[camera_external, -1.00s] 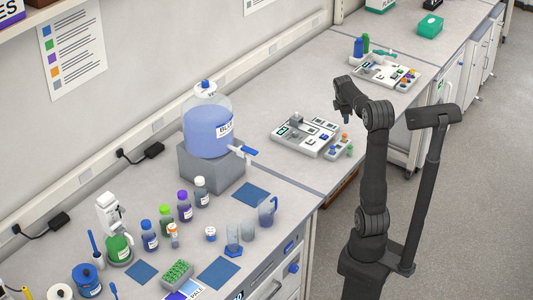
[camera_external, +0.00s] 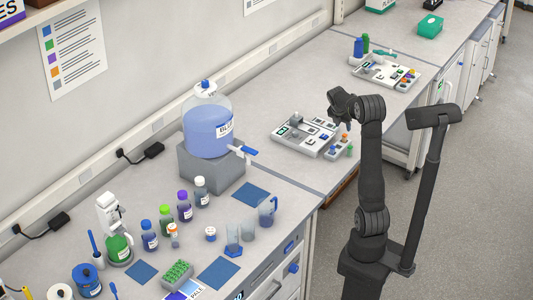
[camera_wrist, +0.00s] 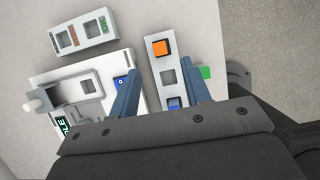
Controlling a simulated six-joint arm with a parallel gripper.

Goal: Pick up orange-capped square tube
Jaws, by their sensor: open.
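The orange-capped square tube (camera_wrist: 160,47) stands in the upper slot of a small grey rack (camera_wrist: 166,75) in the wrist view; only its cap shows. Its cap is a tiny orange spot (camera_external: 345,136) in the external view. My gripper (camera_wrist: 160,68) is open, with one finger on each side of the rack as seen from the wrist. The orange cap lies just beyond the fingertips, between their lines. Nothing is held. In the external view my gripper (camera_external: 338,108) hangs above the rack area.
A blue-capped tube (camera_wrist: 173,103) sits in the same rack, with an empty-looking slot between. A white station (camera_wrist: 88,88) is close on the left. A slotted block (camera_wrist: 82,32) lies at upper left.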

